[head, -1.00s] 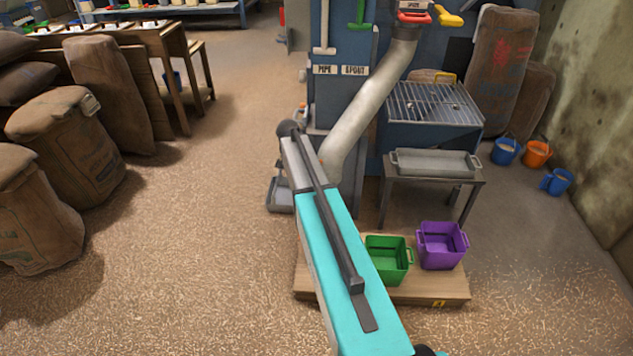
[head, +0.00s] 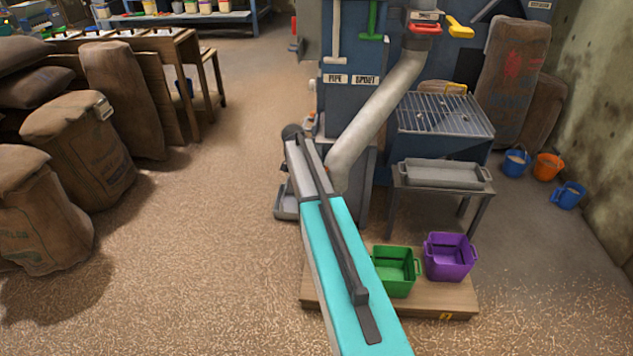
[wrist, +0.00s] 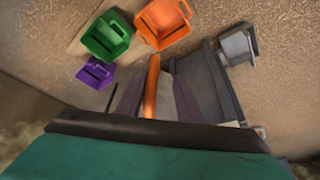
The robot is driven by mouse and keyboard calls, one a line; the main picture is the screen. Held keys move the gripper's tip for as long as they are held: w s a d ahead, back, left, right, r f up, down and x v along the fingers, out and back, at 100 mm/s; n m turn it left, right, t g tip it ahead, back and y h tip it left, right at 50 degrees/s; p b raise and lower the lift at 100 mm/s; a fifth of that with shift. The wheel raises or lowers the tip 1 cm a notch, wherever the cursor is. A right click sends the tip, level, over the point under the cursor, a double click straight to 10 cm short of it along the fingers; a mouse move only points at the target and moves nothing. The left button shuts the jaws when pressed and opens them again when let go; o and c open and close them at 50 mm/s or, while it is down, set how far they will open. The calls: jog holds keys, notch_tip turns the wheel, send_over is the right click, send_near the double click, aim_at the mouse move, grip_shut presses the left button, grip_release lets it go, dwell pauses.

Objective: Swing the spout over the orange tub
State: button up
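The grey spout pipe (head: 375,115) slants down and left from a red-collared joint in the head view. Its lower end is partly behind my arm. The orange tub (wrist: 162,24) shows at the top of the wrist view; in the head view my arm hides it. The green tub (head: 396,271) and purple tub (head: 450,257) stand on a wooden pallet and also show in the wrist view. An orange bar (wrist: 152,88) stands in the middle of the wrist view, beside pale and dark parts.
A small table with a grey tray (head: 444,174) stands behind the tubs, before a blue machine with a grate (head: 440,114). Blue and orange buckets (head: 548,167) are by the right wall. Sacks (head: 80,150) line the left. The floor between is clear.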

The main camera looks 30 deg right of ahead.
jog(key=shift+s+f, duration=0.1)
jog(key=shift+f, duration=0.05)
jog(key=shift+a, duration=0.15)
jog(key=b+v, duration=0.1)
jog(key=v, duration=1.2)
jog(key=shift+r, duration=0.45)
